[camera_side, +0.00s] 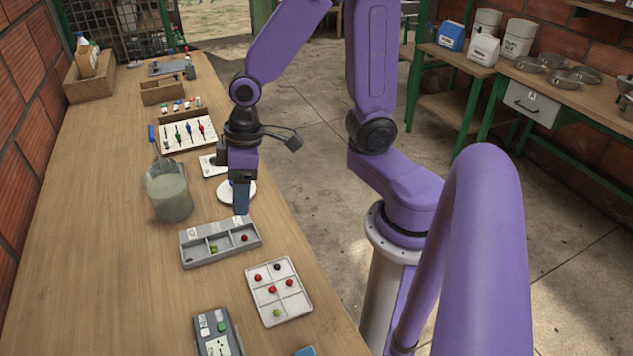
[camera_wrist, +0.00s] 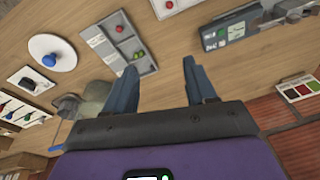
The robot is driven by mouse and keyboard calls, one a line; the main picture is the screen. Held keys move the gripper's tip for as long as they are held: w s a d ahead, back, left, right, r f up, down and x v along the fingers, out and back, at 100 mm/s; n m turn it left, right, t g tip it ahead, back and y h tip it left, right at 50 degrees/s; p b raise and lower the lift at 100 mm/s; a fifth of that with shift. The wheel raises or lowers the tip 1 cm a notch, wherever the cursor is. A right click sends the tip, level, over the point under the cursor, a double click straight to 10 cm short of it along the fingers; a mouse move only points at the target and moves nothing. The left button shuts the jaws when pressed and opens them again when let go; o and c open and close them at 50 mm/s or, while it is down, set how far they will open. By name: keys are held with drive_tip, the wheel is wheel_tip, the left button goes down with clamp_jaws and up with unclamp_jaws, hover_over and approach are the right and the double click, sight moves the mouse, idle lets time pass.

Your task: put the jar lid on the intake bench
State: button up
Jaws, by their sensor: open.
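A round white disc (camera_side: 224,191) lies on the long wooden bench (camera_side: 100,260), partly hidden behind my gripper (camera_side: 241,205) in the side view. In the wrist view the disc (camera_wrist: 62,47) shows whole, with a blue knob-like piece on it; it looks like the jar lid. A cloudy glass jar (camera_side: 170,195) stands left of the disc. My gripper (camera_wrist: 160,66) is open and empty, pointing down above the bench, with the disc off to its left in the wrist view. No label shows which surface is the intake bench.
A grey divided tray (camera_side: 187,252) and a white sorting tray (camera_side: 300,305) hold small red and green pieces near the bench edge. A grey device (camera_side: 215,330) stands in front. A green-framed table (camera_side: 575,105) with bowls stands across the floor. The bench's left side is clear.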

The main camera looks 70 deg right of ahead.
drive_tip(key=s+d+r+n, duration=0.1)
drive_tip(key=s+r+n, duration=0.1)
drive_tip(key=s, duration=0.5)
drive_tip(key=s+r+n+g+h, duration=0.1)
drive_tip(key=s+r+n, duration=0.1)
drive_tip(key=s+n, duration=0.2)
drive_tip(key=s, duration=0.3)
drive_tip(key=shift+s+d+r, duration=0.2)
drive_tip(key=shift+d+r, duration=0.15)
drive_tip(key=shift+d, duration=0.05)
